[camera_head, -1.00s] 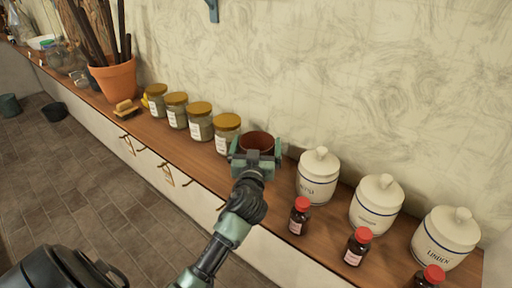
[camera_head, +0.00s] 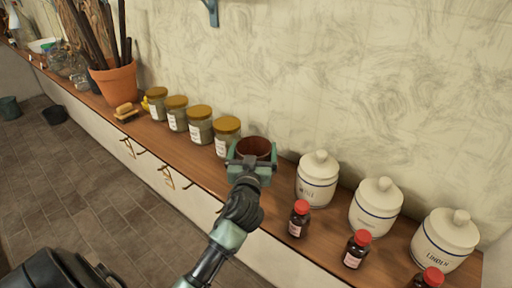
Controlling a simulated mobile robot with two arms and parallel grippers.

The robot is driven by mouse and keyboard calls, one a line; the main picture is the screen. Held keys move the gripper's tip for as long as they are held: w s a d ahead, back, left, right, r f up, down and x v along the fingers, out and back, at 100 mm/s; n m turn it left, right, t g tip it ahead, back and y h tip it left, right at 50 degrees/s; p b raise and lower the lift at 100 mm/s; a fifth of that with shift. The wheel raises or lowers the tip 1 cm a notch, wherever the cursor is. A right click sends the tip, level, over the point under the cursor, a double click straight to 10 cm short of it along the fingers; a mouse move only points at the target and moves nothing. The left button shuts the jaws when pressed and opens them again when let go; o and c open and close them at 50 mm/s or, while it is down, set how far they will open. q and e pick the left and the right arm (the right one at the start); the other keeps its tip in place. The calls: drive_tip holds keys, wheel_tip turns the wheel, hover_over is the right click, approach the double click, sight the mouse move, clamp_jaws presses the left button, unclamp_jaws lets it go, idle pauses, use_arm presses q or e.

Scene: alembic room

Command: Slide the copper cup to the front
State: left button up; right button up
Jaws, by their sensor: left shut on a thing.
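The copper cup (camera_head: 254,147) stands on the wooden counter, between the jars with gold lids and the white canisters. I see its open top and dark reddish inside; its lower body is hidden by my gripper. My left gripper (camera_head: 250,158) reaches in from the front and is shut around the cup, one finger on each side. My right gripper does not show.
Several gold-lidded jars (camera_head: 200,127) stand just left of the cup, the nearest close to my gripper. White canisters (camera_head: 317,180) and red-capped bottles (camera_head: 299,220) stand to the right. The counter's front strip (camera_head: 205,180) is clear. The wall is behind.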

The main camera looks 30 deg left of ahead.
use_arm(q)
drive_tip(key=shift+s+a, duration=0.15)
drive_tip(key=shift+s, duration=1.6)
drive_tip(key=shift+s+a, duration=0.15)
drive_tip(key=shift+s, duration=1.55)
drive_tip(key=o, duration=1.4)
drive_tip(key=shift+o, duration=0.2)
drive_tip(key=shift+s+d+f, duration=0.15)
drive_tip(key=shift+s+d, duration=0.1)
drive_tip(key=shift+s, duration=0.15)
drive_tip(key=b, duration=0.3)
approach(239, 156)
drive_tip(key=shift+a, duration=0.1)
